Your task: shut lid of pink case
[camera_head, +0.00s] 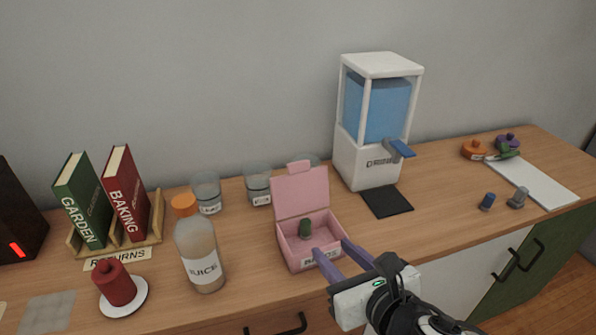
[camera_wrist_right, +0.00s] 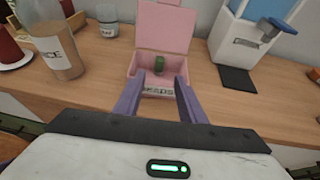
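The pink case (camera_head: 311,259) stands on the wooden counter with its lid (camera_head: 301,192) raised upright at the back. A dark green piece (camera_head: 305,228) sits inside it. The case also shows in the right wrist view (camera_wrist_right: 136,66), with the lid (camera_wrist_right: 164,26) up and the green piece (camera_wrist_right: 158,66) inside. My right gripper (camera_head: 329,250) is at the front of the case, its purple fingers spread apart and empty. In the right wrist view its fingers (camera_wrist_right: 159,88) frame the front label, which is partly hidden. My left gripper is not in view.
A juice bottle (camera_head: 201,250) stands left of the case. Glass jars (camera_head: 257,186) stand behind it. A water dispenser (camera_head: 369,155) with a dark mat (camera_head: 386,201) is to the right. Clear counter lies right of the case.

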